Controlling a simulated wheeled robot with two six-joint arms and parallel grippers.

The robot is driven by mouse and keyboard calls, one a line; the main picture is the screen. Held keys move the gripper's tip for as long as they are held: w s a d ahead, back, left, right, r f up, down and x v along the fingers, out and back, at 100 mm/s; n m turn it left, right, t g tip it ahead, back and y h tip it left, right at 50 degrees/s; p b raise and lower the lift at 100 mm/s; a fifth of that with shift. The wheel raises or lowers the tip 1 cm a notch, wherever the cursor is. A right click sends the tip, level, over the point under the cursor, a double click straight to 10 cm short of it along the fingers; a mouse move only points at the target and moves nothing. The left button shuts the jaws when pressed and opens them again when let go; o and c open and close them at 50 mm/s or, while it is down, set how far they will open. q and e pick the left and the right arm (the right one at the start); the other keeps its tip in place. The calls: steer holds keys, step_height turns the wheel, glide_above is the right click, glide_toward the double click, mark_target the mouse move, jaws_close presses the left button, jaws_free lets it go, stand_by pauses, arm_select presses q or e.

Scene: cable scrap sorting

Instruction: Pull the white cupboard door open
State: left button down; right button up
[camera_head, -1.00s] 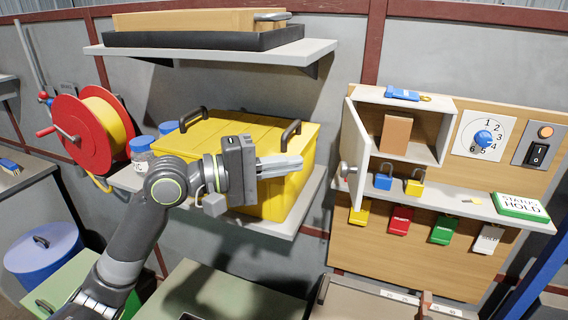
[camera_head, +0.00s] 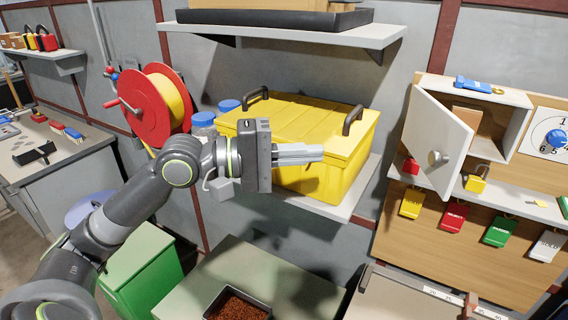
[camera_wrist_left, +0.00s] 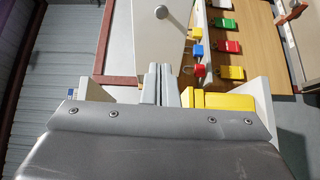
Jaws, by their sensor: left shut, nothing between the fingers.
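The white cupboard door (camera_head: 440,140) stands partly open at the right of the head view, hinged on its left edge, with a round grey knob (camera_head: 436,158) on its outer face. The cupboard (camera_head: 515,128) shows part of its inside, with a brown block (camera_head: 467,115) partly hidden by the door. My left gripper (camera_head: 318,152) is shut and empty, in front of the yellow box and left of the door, clear of it. In the left wrist view, the door (camera_wrist_left: 145,45) and knob (camera_wrist_left: 161,12) lie beyond the fingers (camera_wrist_left: 160,68). My right gripper is out of view.
A yellow box (camera_head: 300,135) with dark handles sits on a shelf behind my left gripper. Padlocks, including a yellow one (camera_head: 476,183), and coloured tags (camera_head: 453,217) are by the cupboard. A green-topped table (camera_head: 290,290) with a tray (camera_head: 237,303) stands below.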

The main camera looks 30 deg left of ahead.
arm_select(q)
steer(key=s+a, duration=0.1)
steer(key=s, duration=0.2)
steer(key=shift+s+a+b, duration=0.15)
steer(key=shift+a+b, duration=0.25)
steer(key=c, duration=1.8)
jaws_free()
steer(key=shift+s, duration=0.1)
steer(key=shift+c, duration=0.2)
steer(key=o, duration=0.5)
steer(key=shift+c, duration=0.2)
steer(key=shift+o, duration=1)
steer(key=shift+m+b, duration=0.3)
arm_select(e)
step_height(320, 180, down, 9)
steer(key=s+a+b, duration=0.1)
steer(key=b, duration=0.7)
arm_select(q)
steer(key=m+g+h+p, duration=0.1)
steer(key=m+g+h, duration=0.1)
steer(key=m, duration=1.7)
glide_toward(432, 157)
steer(key=p+x, duration=0.4)
steer(key=x, duration=0.3)
steer(key=shift+d+r+p, duration=0.15)
steer(key=shift+p, duration=0.25)
steer(key=shift+x, duration=0.85)
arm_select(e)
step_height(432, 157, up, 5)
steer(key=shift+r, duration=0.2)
